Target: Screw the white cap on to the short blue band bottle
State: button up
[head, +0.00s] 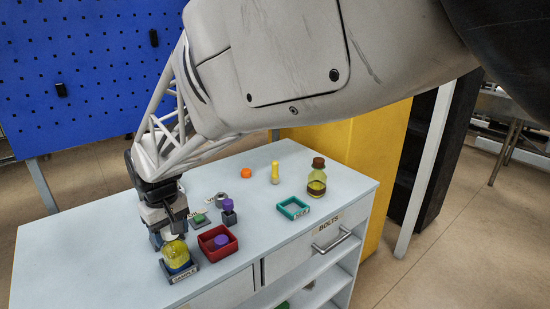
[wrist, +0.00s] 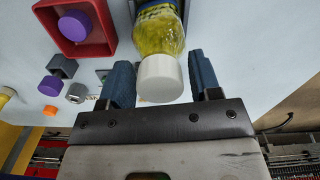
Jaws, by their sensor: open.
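The short bottle (head: 176,252) holds yellow contents and stands upright in a dark holder (head: 182,273) at the front left of the white cabinet top. Its blue band shows at the edge of the wrist view, where the bottle (wrist: 158,35) also shows. The white cap (wrist: 160,80) sits on the bottle's mouth; I cannot tell how tightly. My gripper (head: 168,230) is above the bottle, pointing down. In the wrist view my gripper (wrist: 160,62) is open, one blue-grey finger on each side of the cap, with gaps on both sides. The gripper mostly hides the cap in the head view.
A red tray (head: 204,251) with a purple cap (head: 221,240) stands close right of the bottle. A purple-topped piece (head: 228,204), green block (head: 199,218) and grey nut (head: 221,199) lie behind. A teal tray (head: 281,209) and brown-capped bottle (head: 318,180) stand farther right.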

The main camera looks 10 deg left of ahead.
jog(key=shift+n, duration=0.7)
jog(key=shift+n, duration=0.3)
jog(key=shift+n, duration=0.6)
jog(key=shift+n, duration=0.9)
jog(key=shift+n, duration=0.3)
jog(key=shift+n, duration=0.5)
